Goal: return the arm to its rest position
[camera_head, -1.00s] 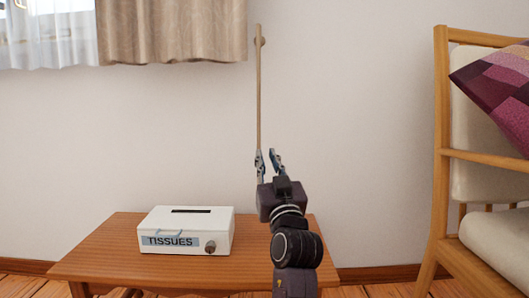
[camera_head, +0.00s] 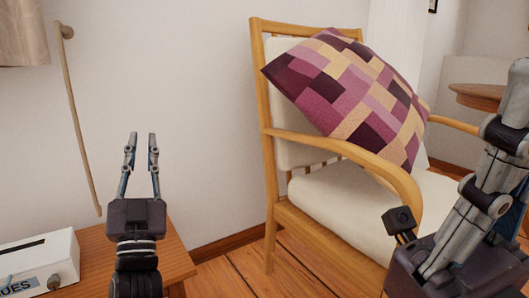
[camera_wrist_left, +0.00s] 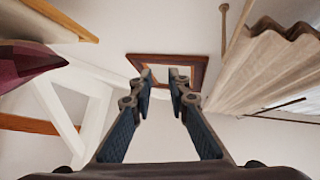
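My left gripper (camera_head: 141,140) points up in front of the wall, above the small wooden table's right end. Its two fingers are apart, with nothing between them; the left wrist view (camera_wrist_left: 160,78) also shows them parallel, open and empty. My right gripper (camera_head: 503,130) is large and close at the right edge, tilted and seen side-on. It is partly cut off by the frame, and I cannot tell how far its fingers are apart. A thin wooden rod (camera_head: 78,120) hangs from a wall peg, left of my left gripper and apart from it.
A wooden armchair (camera_head: 270,190) with a patchwork cushion (camera_head: 350,95) stands right of my left gripper. The low table (camera_head: 172,255) holds a white tissue box (camera_head: 66,250). A round table (camera_head: 478,95) is at the back right.

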